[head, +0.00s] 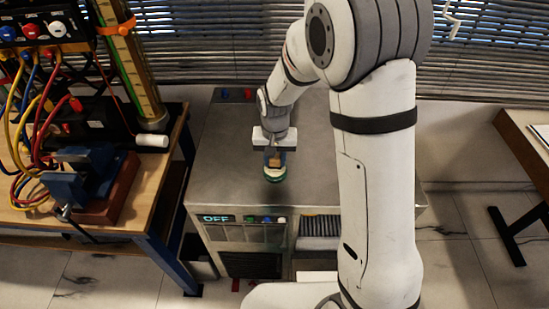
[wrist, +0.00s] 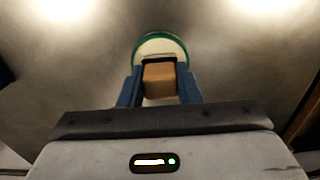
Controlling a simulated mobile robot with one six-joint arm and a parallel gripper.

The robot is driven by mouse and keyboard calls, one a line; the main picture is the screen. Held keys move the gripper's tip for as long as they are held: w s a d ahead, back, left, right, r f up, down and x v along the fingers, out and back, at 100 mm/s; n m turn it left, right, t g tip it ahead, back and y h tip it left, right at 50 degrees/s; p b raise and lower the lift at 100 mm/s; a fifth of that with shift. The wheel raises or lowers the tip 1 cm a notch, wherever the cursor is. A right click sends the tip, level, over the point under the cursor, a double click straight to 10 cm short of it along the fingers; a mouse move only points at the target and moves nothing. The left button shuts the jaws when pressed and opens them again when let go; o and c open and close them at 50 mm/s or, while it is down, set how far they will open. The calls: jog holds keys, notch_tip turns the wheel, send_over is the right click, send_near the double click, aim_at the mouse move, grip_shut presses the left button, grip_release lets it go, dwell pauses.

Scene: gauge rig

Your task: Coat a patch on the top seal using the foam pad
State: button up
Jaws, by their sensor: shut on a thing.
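My gripper (head: 275,153) points down over the metal cabinet. Its blue fingers are shut on a tan block, the foam pad (wrist: 159,82), which also shows as a small patch in the head view (head: 275,160). Right below the pad is a round green-rimmed thing (head: 274,179) with a pale inside, standing on the cabinet top. It also shows beyond the fingertips in the wrist view (wrist: 160,37). I cannot tell whether it is a dish or the top seal, nor whether the pad touches it. The pad's underside is hidden.
The metal cabinet (head: 224,165) has an OFF display and buttons on its front, and small red and blue fittings at its back left. Its top is mostly clear. A wooden bench (head: 160,185) with a blue vise (head: 85,175) and cables stands left. Window blinds are behind.

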dwell(0.5)
jog(key=shift+r+p, duration=2.3)
jog(key=shift+r, duration=1.2)
